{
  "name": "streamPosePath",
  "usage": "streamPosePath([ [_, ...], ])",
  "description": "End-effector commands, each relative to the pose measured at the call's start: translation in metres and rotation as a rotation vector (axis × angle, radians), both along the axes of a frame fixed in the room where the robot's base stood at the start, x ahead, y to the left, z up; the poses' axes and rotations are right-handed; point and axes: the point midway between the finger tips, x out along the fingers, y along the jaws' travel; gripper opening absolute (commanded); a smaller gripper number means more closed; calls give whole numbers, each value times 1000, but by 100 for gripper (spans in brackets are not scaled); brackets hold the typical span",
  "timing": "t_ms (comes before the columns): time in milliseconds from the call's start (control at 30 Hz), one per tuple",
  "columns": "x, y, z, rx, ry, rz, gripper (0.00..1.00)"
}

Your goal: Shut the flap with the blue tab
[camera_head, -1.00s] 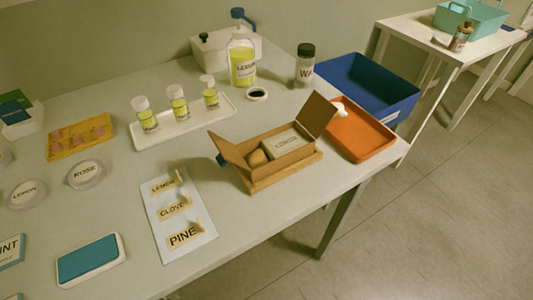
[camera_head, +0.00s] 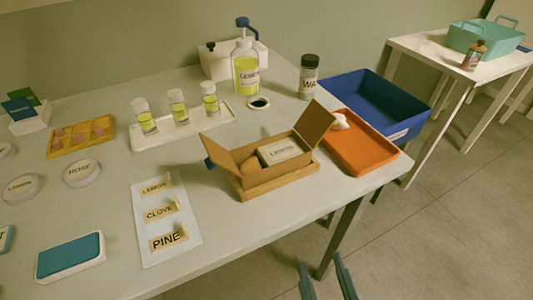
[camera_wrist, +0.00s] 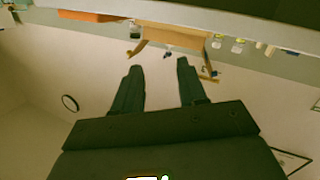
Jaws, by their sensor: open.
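A brown cardboard box (camera_head: 278,180) stands near the front edge of the table with both end flaps raised. The left flap (camera_head: 228,155) leans outward and carries the blue tab (camera_head: 209,163) on its outer edge. The right flap (camera_head: 314,125) also stands open. Inside the box lie a pale labelled block (camera_head: 284,151) and a brown rounded item (camera_head: 251,165). My gripper (camera_head: 322,263) is open and empty, below and in front of the box, off the table edge. In the wrist view, my gripper (camera_wrist: 158,72) has its fingers apart, with the brown box (camera_wrist: 175,36) beyond them.
An orange tray (camera_head: 360,150) lies right of the box, with a blue bin (camera_head: 375,98) behind it. A label sheet (camera_head: 150,215) lies to the left. A white tray (camera_head: 190,130) with several vials stands behind. Floor in front of the table is clear.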

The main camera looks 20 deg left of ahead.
Motion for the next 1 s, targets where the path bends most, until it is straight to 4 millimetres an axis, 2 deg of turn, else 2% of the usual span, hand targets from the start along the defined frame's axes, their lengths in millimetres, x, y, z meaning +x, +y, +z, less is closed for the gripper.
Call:
streamPosePath([
  [33,11,24,7,-18,-37,51,42],
  [200,30,94,33,-94,-143,205,42],
  [300,35,127,47,-134,-198,275,42],
  [400,36,149,58,-163,-239,323,42],
  [667,42,172,67,-187,-270,359,42],
  [1000,74,209,68,-185,-269,358,42],
])
